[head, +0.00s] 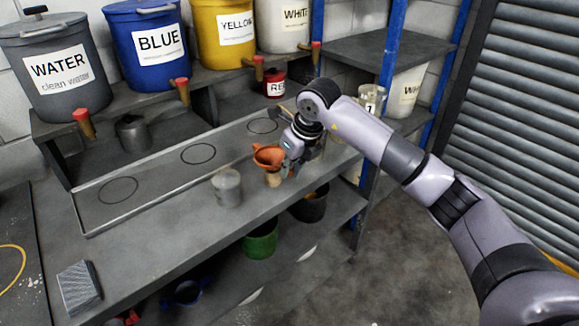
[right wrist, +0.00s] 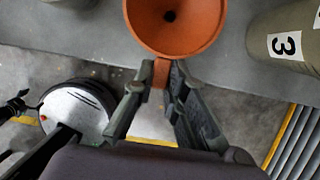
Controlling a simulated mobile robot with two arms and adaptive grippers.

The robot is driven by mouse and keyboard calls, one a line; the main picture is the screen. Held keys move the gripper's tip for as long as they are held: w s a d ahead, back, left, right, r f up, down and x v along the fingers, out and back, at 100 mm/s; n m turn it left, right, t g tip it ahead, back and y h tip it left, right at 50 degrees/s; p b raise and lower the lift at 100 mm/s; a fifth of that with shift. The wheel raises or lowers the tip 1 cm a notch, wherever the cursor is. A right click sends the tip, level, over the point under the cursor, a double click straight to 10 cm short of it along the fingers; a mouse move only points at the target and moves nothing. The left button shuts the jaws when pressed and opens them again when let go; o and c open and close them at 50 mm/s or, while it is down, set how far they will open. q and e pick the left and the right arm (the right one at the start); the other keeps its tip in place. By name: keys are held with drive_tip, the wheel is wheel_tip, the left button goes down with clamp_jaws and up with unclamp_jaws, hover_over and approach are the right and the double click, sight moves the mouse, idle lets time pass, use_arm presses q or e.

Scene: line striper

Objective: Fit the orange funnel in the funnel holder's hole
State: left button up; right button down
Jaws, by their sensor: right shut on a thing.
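The orange funnel (head: 268,154) is over the front part of the grey bench, its wide mouth facing up. It also shows in the right wrist view (right wrist: 174,22), seen from above with its dark central hole. My right gripper (head: 287,168) is at the funnel's right side. In the right wrist view its fingers (right wrist: 160,78) are shut on the funnel's orange side tab. A tan piece (head: 272,179) shows just below the funnel; I cannot tell what it is. I cannot make out the funnel holder or its hole for certain. My left gripper is not in view.
A grey metal can (head: 227,188) stands left of the funnel. Behind is a shallow tray (head: 160,185) marked with circles. Labelled paint buckets with taps line the upper shelf, including a blue one (head: 148,45). A green bucket (head: 261,241) sits below.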

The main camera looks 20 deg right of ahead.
drive_tip(key=c, duration=1.5)
unclamp_jaws()
drive_tip(key=shift+c, duration=0.2)
drive_tip(key=shift+o, duration=0.3)
drive_tip(key=p+v, duration=0.4)
drive_tip(key=v, duration=0.4)
